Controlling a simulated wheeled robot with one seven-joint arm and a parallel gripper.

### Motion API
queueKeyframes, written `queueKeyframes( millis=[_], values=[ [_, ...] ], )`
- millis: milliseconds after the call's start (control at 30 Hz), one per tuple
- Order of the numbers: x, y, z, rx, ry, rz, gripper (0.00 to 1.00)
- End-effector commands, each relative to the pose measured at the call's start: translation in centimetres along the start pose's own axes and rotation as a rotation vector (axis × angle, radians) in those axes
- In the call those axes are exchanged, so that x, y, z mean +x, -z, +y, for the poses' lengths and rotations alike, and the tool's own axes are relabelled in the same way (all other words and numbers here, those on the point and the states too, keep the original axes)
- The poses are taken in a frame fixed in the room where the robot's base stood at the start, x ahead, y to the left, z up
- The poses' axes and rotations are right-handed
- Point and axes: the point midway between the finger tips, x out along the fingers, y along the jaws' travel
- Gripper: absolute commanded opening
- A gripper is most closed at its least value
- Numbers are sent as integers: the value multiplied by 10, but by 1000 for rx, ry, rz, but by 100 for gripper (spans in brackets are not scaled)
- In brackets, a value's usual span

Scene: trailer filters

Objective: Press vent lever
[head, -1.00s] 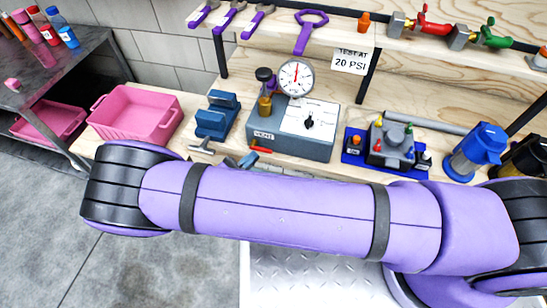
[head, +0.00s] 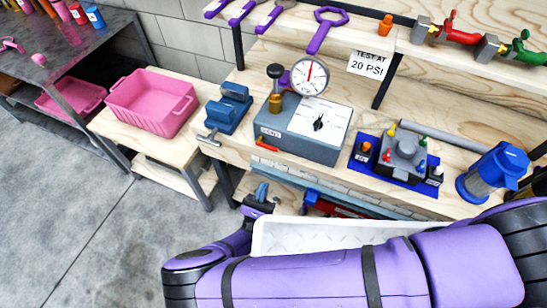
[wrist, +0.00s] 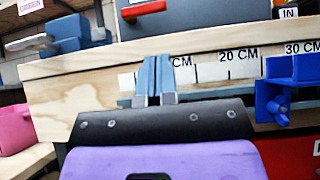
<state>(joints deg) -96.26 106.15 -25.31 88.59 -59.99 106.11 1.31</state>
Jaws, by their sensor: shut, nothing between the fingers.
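The vent lever is a small red handle (head: 267,145) at the lower left front of the grey test box (head: 300,128), beside a label reading VENT. In the wrist view the red lever (wrist: 143,9) shows at the top edge, above the bench edge. My gripper (head: 261,190) is shut and empty, with blue-grey fingers. It is in front of and below the bench's front edge, apart from the lever. In the wrist view its closed fingertips (wrist: 157,62) point at the bench's front face, below the lever.
A blue vise (head: 228,110) stands left of the box, and a pink bin (head: 152,100) sits farther left. A blue valve stand (head: 398,160) and a blue filter housing (head: 492,170) are to the right. A pressure gauge (head: 310,75) rises from the box.

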Motion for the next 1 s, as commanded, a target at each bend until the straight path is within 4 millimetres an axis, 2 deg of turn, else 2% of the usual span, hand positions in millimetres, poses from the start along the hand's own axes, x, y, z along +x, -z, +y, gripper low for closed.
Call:
queueKeyframes(
  millis=[200, 333, 733, 1000],
  values=[
    [2, 0, 0, -1, 1, 0, 0],
    [11, 0, 0, -1, 2, -1, 0],
    [75, 0, 0, -1, 2, 0, 0],
    [99, 0, 0, -1, 3, 0, 0]
  ],
)
